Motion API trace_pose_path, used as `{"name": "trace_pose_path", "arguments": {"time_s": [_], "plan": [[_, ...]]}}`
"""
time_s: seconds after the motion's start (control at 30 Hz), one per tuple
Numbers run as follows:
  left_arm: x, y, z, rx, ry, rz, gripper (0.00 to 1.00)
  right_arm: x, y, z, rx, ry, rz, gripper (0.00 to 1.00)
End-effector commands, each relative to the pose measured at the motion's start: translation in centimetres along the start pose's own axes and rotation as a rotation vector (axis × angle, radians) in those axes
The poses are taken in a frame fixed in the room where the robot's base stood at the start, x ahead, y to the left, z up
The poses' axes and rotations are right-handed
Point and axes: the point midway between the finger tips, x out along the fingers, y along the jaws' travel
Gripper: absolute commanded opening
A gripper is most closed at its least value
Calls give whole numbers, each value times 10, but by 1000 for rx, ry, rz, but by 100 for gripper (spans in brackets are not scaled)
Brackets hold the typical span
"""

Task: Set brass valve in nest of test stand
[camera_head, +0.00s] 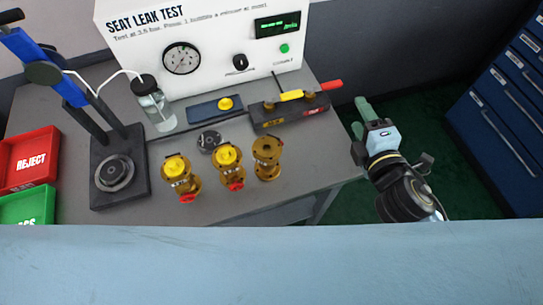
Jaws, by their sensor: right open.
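Three brass valves stand on the grey bench: one with a yellow cap and red end at left (180,178), a similar one in the middle (229,168), and a plainer one without a yellow cap at right (267,158). The test stand (98,140) is at the left, with a blue lever arm and a dark base. Its round nest (115,173) looks empty. My right gripper (363,108) is open and empty, off the bench's right edge, apart from all valves. My left gripper is out of view.
A white seat leak test panel (205,40) stands at the back. A bubble bottle (154,105), a blue tray (215,108) and a dark tool block (290,110) are before it. Red (28,160) and green (28,206) bins lie left. Blue drawers (495,120) stand right.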

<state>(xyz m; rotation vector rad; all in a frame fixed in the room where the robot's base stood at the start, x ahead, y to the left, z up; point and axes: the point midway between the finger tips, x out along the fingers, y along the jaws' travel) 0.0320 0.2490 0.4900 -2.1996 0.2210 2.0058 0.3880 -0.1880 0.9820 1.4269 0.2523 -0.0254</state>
Motion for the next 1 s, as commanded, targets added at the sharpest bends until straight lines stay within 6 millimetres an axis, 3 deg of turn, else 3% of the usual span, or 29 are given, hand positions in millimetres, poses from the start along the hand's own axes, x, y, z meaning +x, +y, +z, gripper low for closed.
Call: {"name": "trace_pose_path", "arguments": {"time_s": [0.1,0.17,0.3,0.4,0.5,0.63,1.0], "plan": [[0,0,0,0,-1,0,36,2,18,-31,-408,178,189,55],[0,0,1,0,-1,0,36,-2,18,-50,-635,280,291,55],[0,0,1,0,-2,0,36,-23,-8,-85,-1119,516,504,55],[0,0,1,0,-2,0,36,-38,-32,-94,-1356,648,611,55],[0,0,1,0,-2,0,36,-48,-50,-97,-1495,735,676,55],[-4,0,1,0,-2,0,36,-49,-59,-103,-1562,777,709,55],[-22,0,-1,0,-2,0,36,-12,-64,-153,-1561,778,711,55]]}}
